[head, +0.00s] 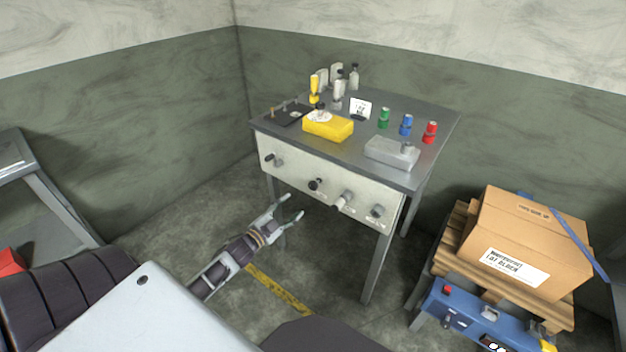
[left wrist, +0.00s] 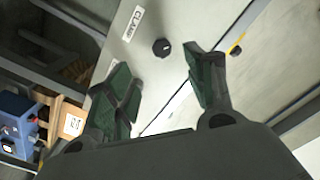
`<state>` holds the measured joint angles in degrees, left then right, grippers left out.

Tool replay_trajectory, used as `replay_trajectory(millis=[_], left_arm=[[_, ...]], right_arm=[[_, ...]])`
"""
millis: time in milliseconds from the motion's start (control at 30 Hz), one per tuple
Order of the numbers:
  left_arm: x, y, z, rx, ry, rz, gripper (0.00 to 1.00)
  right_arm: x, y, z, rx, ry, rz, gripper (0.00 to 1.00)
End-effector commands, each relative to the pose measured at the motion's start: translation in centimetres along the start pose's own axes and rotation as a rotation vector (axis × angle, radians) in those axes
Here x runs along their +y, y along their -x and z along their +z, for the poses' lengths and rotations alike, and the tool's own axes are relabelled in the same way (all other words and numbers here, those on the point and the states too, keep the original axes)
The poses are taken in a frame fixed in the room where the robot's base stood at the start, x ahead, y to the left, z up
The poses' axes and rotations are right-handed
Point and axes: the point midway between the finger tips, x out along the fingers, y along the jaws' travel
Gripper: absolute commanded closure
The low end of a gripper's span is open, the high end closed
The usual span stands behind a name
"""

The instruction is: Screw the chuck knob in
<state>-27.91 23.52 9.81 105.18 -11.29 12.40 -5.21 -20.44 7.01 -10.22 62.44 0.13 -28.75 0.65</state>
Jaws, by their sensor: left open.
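The workbench's pale front panel (head: 330,182) carries a row of knobs: a left knob (head: 273,160), a dark knob (head: 315,184), a longer knob sticking out (head: 343,199) and a right knob (head: 377,211). I cannot read which is the chuck knob. My left gripper (head: 291,206) is open and empty, below and in front of the panel's left half. In the left wrist view its green-padded fingers (left wrist: 163,65) are spread, with a black round knob (left wrist: 161,47) seen between them beside a "CLAMP" label (left wrist: 133,23). My right gripper is not in view.
The bench top (head: 420,110) holds a yellow block (head: 328,127), a grey box (head: 392,153), bottles and coloured containers. A cardboard box (head: 525,240) on a pallet and a blue unit (head: 490,325) stand right. Floor before the bench is clear.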

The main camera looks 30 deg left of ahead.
Motion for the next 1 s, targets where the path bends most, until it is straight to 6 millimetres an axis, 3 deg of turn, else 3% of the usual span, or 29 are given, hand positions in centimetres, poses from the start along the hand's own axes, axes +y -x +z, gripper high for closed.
replay_trajectory(millis=[567, 1000], left_arm=[[0.1, 0.5, -0.3, -0.001, 0.061, -0.005, 0.46], [0.0, -1.4, -0.3, 0.001, 0.059, -0.005, 0.46]], right_arm=[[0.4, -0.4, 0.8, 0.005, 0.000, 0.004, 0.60], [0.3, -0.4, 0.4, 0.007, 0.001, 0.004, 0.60]])
